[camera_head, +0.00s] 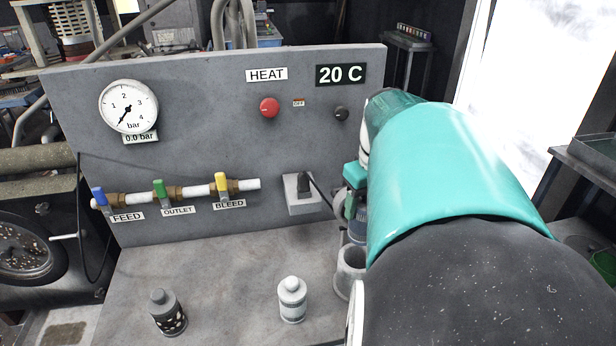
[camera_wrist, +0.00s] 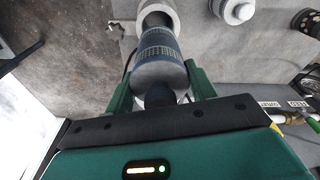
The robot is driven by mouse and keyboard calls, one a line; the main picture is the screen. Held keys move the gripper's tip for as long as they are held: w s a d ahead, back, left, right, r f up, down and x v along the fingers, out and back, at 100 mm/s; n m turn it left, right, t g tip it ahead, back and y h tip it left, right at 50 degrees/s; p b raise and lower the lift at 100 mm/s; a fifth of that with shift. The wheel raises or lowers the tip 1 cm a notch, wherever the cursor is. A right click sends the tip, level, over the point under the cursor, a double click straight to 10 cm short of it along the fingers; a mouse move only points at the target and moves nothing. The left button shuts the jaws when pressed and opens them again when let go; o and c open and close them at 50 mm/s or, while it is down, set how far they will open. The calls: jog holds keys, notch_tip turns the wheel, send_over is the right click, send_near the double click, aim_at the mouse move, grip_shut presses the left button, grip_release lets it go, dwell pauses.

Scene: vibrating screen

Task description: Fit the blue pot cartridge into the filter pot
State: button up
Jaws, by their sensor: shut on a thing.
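The blue pot cartridge (camera_wrist: 160,50) is a ribbed dark-blue cylinder with a grey end and a black knob, held between the green fingers of my gripper (camera_wrist: 161,78). My gripper (camera_head: 354,188) is shut on it; the cartridge also shows in the head view (camera_head: 358,222), partly hidden by my arm. The filter pot (camera_head: 350,262) is a grey round cup on the bench, partly hidden by my arm. In the wrist view the cartridge's far end is at the pot's pale rim (camera_wrist: 150,8). I cannot tell whether the tip is inside the mouth.
A white cartridge (camera_head: 292,300) and a dark perforated cartridge (camera_head: 168,312) stand on the bench left of the pot.

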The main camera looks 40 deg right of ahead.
jog(key=shift+s+a+f, duration=0.1)
jog(key=shift+s+f, duration=0.05)
jog(key=shift+f, duration=2.8)
notch_tip(320, 180, down, 7)
jog(key=shift+f, duration=0.2)
dwell(2.4)
jog(key=o, duration=1.2)
jog(key=shift+c, duration=0.2)
jog(key=shift+r, duration=0.15)
notch_tip(320, 180, up, 8)
jog(key=shift+f, duration=0.2)
jog(key=shift+r, duration=2.7)
